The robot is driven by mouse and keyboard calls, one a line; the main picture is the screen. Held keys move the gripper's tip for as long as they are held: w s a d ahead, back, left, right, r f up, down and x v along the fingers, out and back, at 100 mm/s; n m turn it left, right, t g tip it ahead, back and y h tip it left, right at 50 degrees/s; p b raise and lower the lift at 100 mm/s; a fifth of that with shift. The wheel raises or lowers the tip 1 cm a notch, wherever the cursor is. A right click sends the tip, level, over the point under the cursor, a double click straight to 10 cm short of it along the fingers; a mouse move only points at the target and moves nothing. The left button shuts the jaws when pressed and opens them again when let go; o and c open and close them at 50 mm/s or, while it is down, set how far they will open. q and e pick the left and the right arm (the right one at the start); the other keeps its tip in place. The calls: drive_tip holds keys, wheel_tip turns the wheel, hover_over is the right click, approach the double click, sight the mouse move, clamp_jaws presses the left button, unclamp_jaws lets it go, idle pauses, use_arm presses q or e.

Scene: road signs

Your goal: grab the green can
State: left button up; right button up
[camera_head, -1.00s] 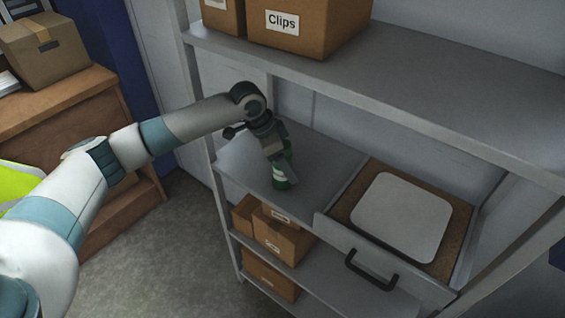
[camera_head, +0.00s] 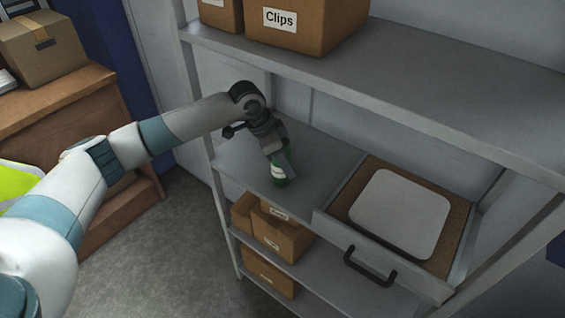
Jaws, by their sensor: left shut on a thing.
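The green can (camera_head: 279,173) with a pale label stands on the middle shelf (camera_head: 320,165) of the grey rack, left of the open drawer. My left gripper (camera_head: 282,163) reaches in from the left and points down at the can. Its fingers are shut on the can and hide part of it. Whether the can's base touches the shelf is hard to tell. My right gripper is not in view.
An open drawer (camera_head: 345,240) with a black handle holds a white square plate (camera_head: 399,213). The upper shelf (camera_head: 420,90) carries a box marked Clips (camera_head: 310,22). Cardboard boxes (camera_head: 278,235) fill the lower shelves. A wooden cabinet (camera_head: 75,120) stands at left.

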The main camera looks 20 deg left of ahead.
use_arm(q)
drive_tip(key=shift+r, duration=0.2)
drive_tip(key=shift+r+b, duration=0.45)
drive_tip(key=shift+b, duration=0.15)
drive_tip(key=s+a+r+b, duration=0.2)
drive_tip(key=s+a+b, duration=0.6)
drive_tip(key=a, duration=0.7)
drive_tip(key=shift+s+r, duration=0.15)
drive_tip(key=shift+s, duration=0.65)
drive_tip(key=shift+a, duration=0.1)
